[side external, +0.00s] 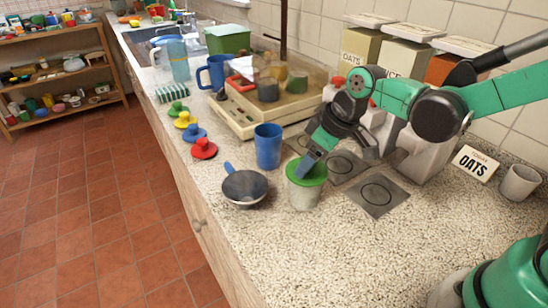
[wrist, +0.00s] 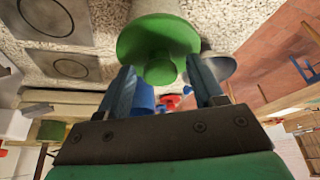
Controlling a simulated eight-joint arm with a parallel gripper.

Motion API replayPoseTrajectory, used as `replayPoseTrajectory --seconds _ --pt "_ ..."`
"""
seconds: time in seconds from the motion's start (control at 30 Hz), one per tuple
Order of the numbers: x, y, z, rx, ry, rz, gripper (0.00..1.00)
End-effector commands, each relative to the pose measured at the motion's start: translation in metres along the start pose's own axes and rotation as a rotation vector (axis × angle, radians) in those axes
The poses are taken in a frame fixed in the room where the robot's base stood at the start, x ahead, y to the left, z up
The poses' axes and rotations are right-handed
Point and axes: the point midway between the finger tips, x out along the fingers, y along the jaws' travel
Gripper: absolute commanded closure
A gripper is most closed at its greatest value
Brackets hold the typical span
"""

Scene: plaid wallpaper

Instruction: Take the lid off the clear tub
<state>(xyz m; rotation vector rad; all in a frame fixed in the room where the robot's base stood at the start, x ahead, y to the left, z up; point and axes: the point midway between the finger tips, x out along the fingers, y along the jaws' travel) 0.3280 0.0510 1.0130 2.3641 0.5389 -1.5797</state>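The clear tub (side external: 304,195) stands on the speckled counter with a green lid (side external: 318,176) on its top. In the wrist view the round lid (wrist: 140,38) shows with its green knob (wrist: 160,70) pointing toward me. My gripper (side external: 308,163) is at the lid from above, tilted. In the wrist view my gripper (wrist: 160,63) is open, with one blue finger on each side of the knob and gaps between. The side view hides the knob behind the fingers.
A dark pan (side external: 245,188) is close left of the tub, and a blue cup (side external: 268,147) stands behind it. Square plates (side external: 377,196) lie to the right. Several coloured knobbed lids (side external: 204,149) line the left edge. The front counter is clear.

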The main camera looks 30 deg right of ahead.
Motion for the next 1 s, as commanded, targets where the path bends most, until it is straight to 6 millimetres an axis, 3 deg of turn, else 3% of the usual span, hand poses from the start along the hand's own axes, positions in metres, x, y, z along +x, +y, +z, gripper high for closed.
replayPoseTrajectory --seconds 0.03,0.2,0.67,0.87,1.0 --pt "0.0 0.0 0.0 0.0 0.0 0.0 0.56" --pt "0.0 0.0 0.0 0.0 0.0 0.0 1.0" --pt "-0.006 0.0 -0.003 0.0 0.0 0.0 1.0" --pt "-0.029 0.0 -0.011 0.0 0.0 0.0 1.0" --pt "-0.06 0.0 -0.024 0.0 0.0 0.0 1.0"
